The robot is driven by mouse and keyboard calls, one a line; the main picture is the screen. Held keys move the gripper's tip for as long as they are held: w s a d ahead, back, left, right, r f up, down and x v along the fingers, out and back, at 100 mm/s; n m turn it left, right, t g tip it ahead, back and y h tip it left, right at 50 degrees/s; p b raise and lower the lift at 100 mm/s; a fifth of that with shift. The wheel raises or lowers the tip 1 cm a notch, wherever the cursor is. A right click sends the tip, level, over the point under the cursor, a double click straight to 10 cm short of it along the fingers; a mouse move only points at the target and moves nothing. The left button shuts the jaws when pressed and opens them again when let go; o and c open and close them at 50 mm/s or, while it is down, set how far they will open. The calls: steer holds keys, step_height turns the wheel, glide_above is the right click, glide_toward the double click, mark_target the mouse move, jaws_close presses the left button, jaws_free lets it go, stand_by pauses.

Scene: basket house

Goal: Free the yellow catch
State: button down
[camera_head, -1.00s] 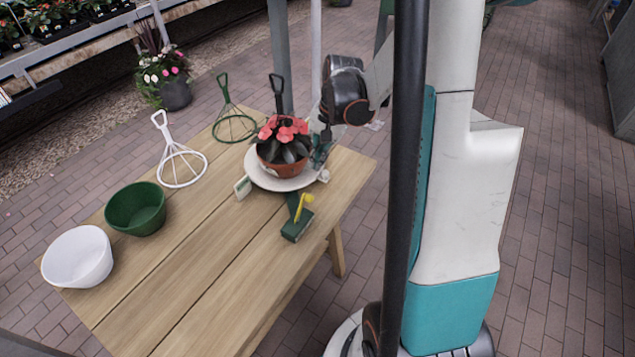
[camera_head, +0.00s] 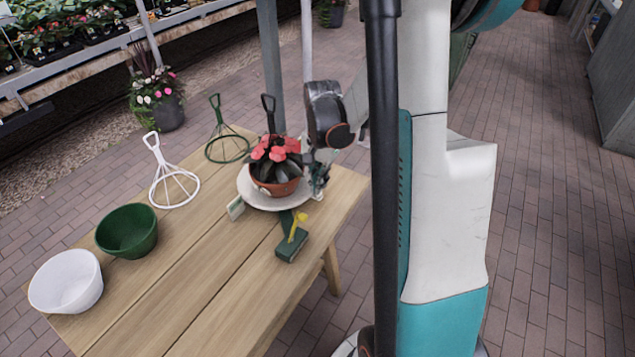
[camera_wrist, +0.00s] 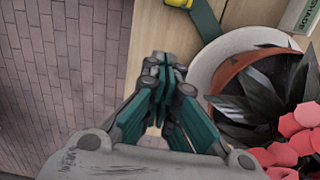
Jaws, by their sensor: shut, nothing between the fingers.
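The yellow catch (camera_head: 299,223) stands up from a dark green block (camera_head: 291,247) at the near right edge of the wooden table. A sliver of the catch shows at the top of the wrist view (camera_wrist: 179,3). A green strip (camera_wrist: 203,20) runs from there to a round white plate (camera_wrist: 205,65). On the plate stands a terracotta pot (camera_head: 276,188) with a red-flowered plant. My gripper (camera_wrist: 161,62) is shut and empty, beside the plate's rim and apart from the catch. In the head view it is partly hidden beside the pot.
A white basket (camera_head: 66,282) and a green basket (camera_head: 127,232) stand at the table's left. A white wire hanger (camera_head: 172,185) and a green one (camera_head: 226,147) stand behind. A small pale label (camera_head: 236,208) is by the plate. The table's front middle is clear.

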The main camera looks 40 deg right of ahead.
steer(key=s+a+f+b, duration=0.1)
steer(key=a+f+b, duration=0.1)
steer(key=a+f, duration=0.2)
steer(key=shift+s+f, duration=0.15)
steer(key=shift+f, duration=0.4)
stand_by(0.4)
steer(key=shift+a+r+h, duration=0.25)
steer(key=shift+h, duration=0.15)
